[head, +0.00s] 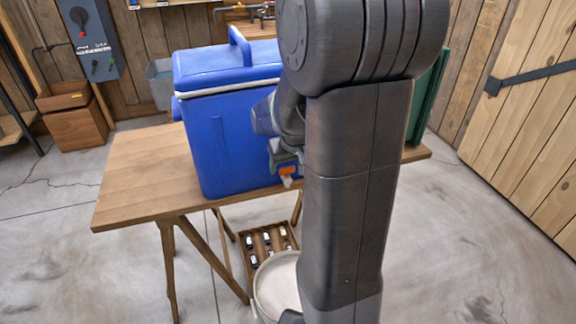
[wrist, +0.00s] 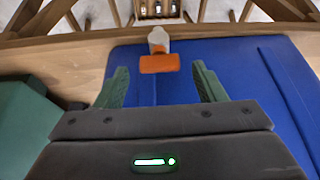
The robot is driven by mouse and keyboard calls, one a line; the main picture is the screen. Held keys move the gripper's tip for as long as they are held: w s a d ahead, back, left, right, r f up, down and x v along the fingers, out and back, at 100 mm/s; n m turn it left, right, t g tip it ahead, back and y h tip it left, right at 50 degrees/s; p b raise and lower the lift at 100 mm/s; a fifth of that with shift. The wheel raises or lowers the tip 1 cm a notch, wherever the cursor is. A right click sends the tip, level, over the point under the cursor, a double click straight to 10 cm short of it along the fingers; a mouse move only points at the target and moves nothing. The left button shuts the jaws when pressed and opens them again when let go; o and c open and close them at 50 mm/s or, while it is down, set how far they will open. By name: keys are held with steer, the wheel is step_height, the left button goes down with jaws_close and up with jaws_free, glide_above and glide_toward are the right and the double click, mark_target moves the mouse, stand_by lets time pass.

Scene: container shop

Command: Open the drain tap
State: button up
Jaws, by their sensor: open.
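The drain tap shows in the wrist view as an orange handle (wrist: 160,63) on a pale spout (wrist: 158,38), low on the front of the blue cooler (wrist: 255,70). My gripper (wrist: 162,78) is open, its two green fingers on either side of and just short of the orange handle, with nothing held. In the head view the blue cooler (head: 225,140) stands on the wooden table, lid closed. The orange tap handle (head: 287,171) shows beside my gripper (head: 285,165), and my arm hides the cooler's right part.
The wooden table (head: 140,165) has bare top on the left. A pale bucket (head: 278,285) stands on the floor below, partly behind my arm. A wooden crate (head: 250,262) with several bottles lies under the table. A green object (wrist: 25,125) is close to my gripper's left.

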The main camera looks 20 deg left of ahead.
steer(key=shift+w+a+f, duration=0.15)
steer(key=shift+f, duration=0.35)
steer(key=c, duration=1)
steer(key=shift+n, duration=0.4)
steer(key=shift+w+n+g+y, duration=0.15)
steer(key=shift+n+g+y, duration=0.2)
steer(key=shift+n, duration=0.55)
steer(key=shift+n+g+y+b, duration=0.4)
steer(key=shift+n+b, duration=0.75)
steer(key=shift+n, duration=0.45)
